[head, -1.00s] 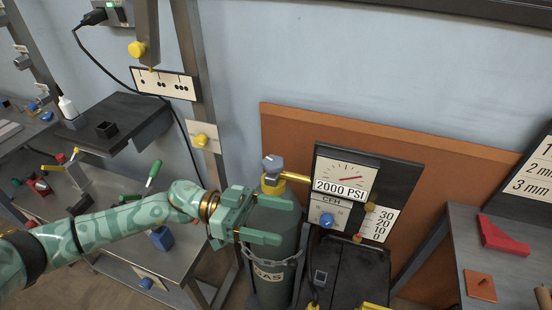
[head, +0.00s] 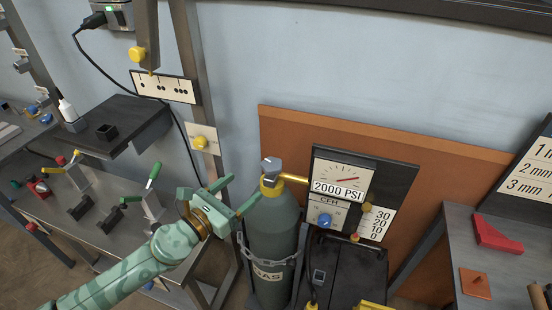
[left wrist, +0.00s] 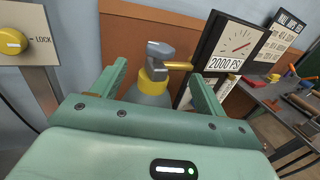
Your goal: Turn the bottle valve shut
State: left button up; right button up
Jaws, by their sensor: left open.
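The bottle valve is a grey knob (head: 271,164) on a yellow collar (head: 271,186) atop the green gas bottle (head: 272,235). In the left wrist view the knob (left wrist: 160,50) shows between and beyond my gripper's fingers. My left gripper (head: 244,192) is open and empty. In the head view its fingers point up and right toward the valve, just left of it. One finger overlaps the bottle's shoulder in the picture; I cannot tell whether they touch. My right gripper is in neither view.
A brass pipe (head: 294,178) runs from the valve to a gauge panel (head: 345,178) reading 2000 PSI. A chain (head: 268,261) crosses the bottle's front. A steel post (head: 190,70) stands left. An orange board (head: 430,200) is behind.

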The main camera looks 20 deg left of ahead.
aim_at(277, 159)
pick_arm(q)
jog(key=x, duration=1.4)
jog(key=shift+c, duration=0.3)
jog(key=c, duration=0.9)
